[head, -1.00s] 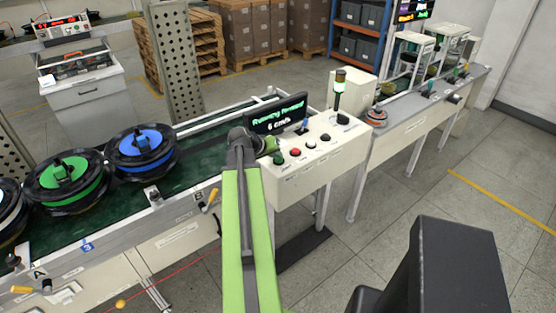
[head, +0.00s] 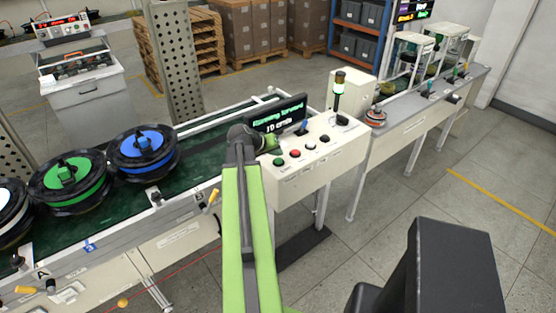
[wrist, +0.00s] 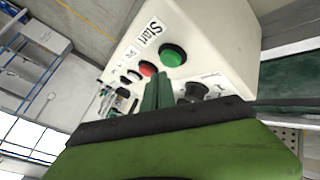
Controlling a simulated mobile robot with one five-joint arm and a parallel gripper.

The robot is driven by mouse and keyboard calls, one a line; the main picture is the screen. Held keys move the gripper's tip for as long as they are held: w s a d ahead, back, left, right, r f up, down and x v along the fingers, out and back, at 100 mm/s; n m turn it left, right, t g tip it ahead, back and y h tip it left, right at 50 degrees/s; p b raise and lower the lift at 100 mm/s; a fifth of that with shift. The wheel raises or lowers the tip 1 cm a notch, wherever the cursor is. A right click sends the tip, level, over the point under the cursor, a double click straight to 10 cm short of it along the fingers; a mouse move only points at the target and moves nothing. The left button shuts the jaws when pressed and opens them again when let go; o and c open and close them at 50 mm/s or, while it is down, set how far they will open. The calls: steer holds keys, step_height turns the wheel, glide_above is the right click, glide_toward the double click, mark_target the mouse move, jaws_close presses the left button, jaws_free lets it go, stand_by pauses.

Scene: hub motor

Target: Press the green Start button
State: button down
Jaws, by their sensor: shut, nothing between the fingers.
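The green Start button (head: 278,162) sits at the left end of the top of the white control box (head: 290,190). In the wrist view the round green button (wrist: 172,55) lies beside the "Start" label, just beyond my fingertips. My gripper (head: 270,143) is shut and empty, near the back left corner of the box by the display. In the wrist view its dark green fingers (wrist: 158,92) are together and appear apart from the button, with a gap between. The display (head: 277,117) reads "Running forward" with a cm/s speed.
A red button (head: 295,153), more buttons and a blue-handled lever (head: 304,127) share the box top. A black knob (wrist: 192,92) is right of my fingers. The conveyor (head: 105,222) carries a blue hub (head: 145,140) and a green hub (head: 85,165). A signal lamp (head: 338,92) stands behind.

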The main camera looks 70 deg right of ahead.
mark_target(276, 160)
steer(key=shift+r+p, duration=2.55)
steer(key=shift+r, duration=0.05)
steer(key=shift+f, duration=0.1)
steer(key=shift+w, duration=0.1)
steer(key=w+a+n+t, duration=0.1)
steer(key=w+a+n, duration=0.1)
steer(key=w+a, duration=0.5)
steer(key=w+a+n+t, duration=0.1)
steer(key=w+a+t, duration=0.15)
steer(key=w, duration=0.85)
steer(key=w+a+f+n+t+y, duration=0.15)
steer(key=w+a+n, duration=0.25)
steer(key=w+a, duration=1.15)
steer(key=w+a+f+n+t+y, duration=0.1)
steer(key=w+a, duration=0.1)
steer(key=a, duration=0.6)
steer(key=w+a+f+n, duration=0.1)
steer(key=w+a, duration=0.1)
steer(key=a, duration=0.6)
steer(key=s+a+f+n+g+y, duration=0.1)
steer(key=s+a+f+n+y, duration=0.1)
steer(key=a, duration=1)
steer(key=s+a+f+n+g+y, duration=0.1)
steer(key=s+a+y, duration=0.3)
steer(key=a, duration=0.9)
steer(key=shift+s+a+f+n+g, duration=0.3)
steer(key=shift+s+f+n+g, duration=0.1)
steer(key=shift+n, duration=0.2)
